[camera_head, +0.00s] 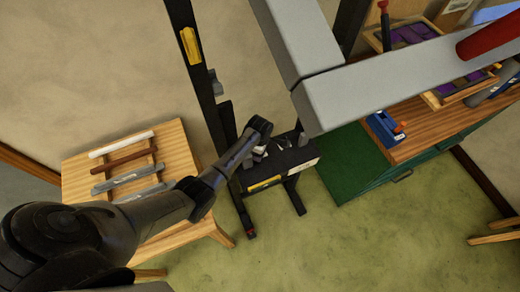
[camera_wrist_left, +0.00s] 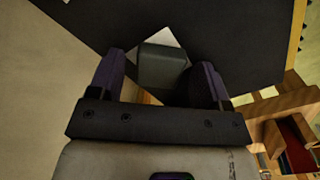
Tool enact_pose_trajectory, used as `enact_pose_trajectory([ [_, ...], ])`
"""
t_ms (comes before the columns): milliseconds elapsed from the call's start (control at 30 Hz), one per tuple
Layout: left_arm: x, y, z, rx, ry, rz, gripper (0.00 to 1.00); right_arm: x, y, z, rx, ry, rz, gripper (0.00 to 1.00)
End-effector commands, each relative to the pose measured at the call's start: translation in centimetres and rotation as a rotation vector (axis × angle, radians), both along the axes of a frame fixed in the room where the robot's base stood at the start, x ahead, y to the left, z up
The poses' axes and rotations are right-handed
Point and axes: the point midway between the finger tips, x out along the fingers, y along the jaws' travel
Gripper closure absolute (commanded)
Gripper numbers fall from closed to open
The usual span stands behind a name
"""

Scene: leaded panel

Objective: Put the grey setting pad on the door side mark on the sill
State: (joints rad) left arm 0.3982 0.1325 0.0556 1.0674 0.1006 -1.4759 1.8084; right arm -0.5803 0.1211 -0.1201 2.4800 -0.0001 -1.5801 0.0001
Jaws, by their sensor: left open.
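In the left wrist view a dark grey block, which looks like the setting pad (camera_wrist_left: 162,66), lies between the fingers of my left gripper (camera_wrist_left: 158,74). The gripper is open, with a finger on either side of the pad. A white diamond-shaped mark (camera_wrist_left: 168,37) shows partly from under the pad on a flat black surface (camera_wrist_left: 235,40), which looks like the sill. In the head view my left gripper (camera_head: 261,150) is over the black shelf-like sill (camera_head: 300,164) of the dark upright frame. The pad cannot be made out clearly there. My right gripper is out of view.
A wooden bench (camera_head: 175,155) with several bars lies left of the frame. A green cabinet (camera_head: 352,165) with a wooden top stands close on the right, carrying a blue tool (camera_head: 384,128) and trays. A yellow strip (camera_head: 190,46) is on the dark upright post (camera_head: 205,90).

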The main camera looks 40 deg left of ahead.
Motion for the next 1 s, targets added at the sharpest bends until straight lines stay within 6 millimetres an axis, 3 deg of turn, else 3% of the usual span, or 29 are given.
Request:
enact_pose_trajectory([
  [600,0.1,0.0,10.0,0.000,-0.003,0.000,0.29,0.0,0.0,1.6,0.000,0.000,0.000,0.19],
  [800,0.1,0.0,11.7,-0.001,-0.001,0.000,0.29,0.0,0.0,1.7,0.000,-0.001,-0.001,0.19],
  [1000,0.0,0.0,12.1,0.000,-0.001,-0.002,0.29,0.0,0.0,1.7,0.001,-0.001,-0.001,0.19],
])
